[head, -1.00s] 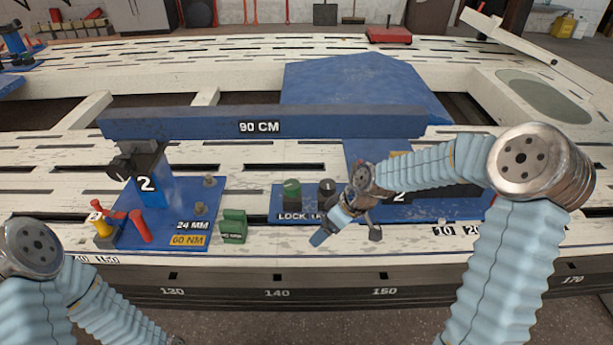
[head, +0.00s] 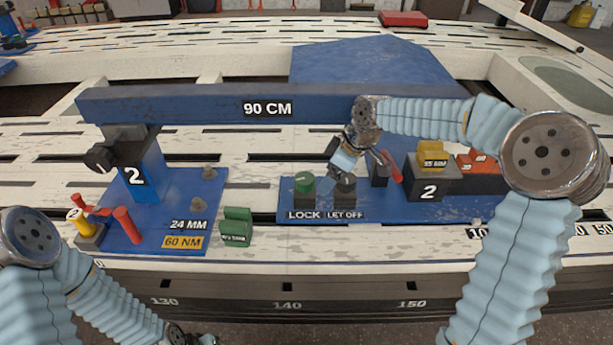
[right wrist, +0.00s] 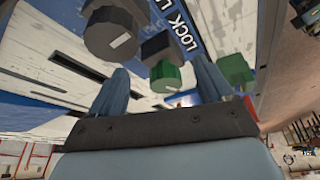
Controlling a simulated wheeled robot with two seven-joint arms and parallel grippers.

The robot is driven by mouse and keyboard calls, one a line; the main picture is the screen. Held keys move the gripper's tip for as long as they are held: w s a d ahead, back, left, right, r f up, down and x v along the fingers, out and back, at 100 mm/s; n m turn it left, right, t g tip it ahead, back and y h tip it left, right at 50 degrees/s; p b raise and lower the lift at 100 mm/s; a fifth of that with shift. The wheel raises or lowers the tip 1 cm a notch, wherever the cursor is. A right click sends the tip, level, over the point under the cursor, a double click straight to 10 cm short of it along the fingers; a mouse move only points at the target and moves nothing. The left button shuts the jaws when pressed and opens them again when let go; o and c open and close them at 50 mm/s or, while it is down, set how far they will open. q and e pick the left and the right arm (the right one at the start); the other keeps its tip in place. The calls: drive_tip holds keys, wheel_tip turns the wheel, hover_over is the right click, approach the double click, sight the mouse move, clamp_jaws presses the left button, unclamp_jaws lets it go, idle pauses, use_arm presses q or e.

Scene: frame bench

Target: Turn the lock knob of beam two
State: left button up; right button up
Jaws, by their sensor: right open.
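The green lock knob (head: 304,182) stands on the blue base plate above the LOCK label, under the blue 90 CM beam (head: 200,106). My right gripper (head: 332,172) is open, pointing down over these two knobs. In the right wrist view, the green knob (right wrist: 166,76) appears between the two blue fingers (right wrist: 161,88), with nothing clamped. The black knob (right wrist: 110,35) is left of the fingers there. My left gripper (head: 192,338) is low at the bottom edge, partly cut off.
The left stand marked 2 (head: 135,177) carries red and yellow handles. A red-handled lever (head: 388,166) and a grey block with a yellow piece (head: 433,156) stand right of the knobs.

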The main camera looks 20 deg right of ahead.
sight(306, 178)
drive_tip(key=w+a, duration=0.3)
drive_tip(key=a, duration=0.1)
drive_tip(key=shift+w+a+f, duration=0.15)
drive_tip(key=shift+w+a, duration=0.15)
drive_tip(key=shift+w, duration=0.05)
drive_tip(key=shift+f, duration=0.65)
drive_tip(key=shift+w+a+f, duration=0.25)
drive_tip(key=shift+f, duration=0.35)
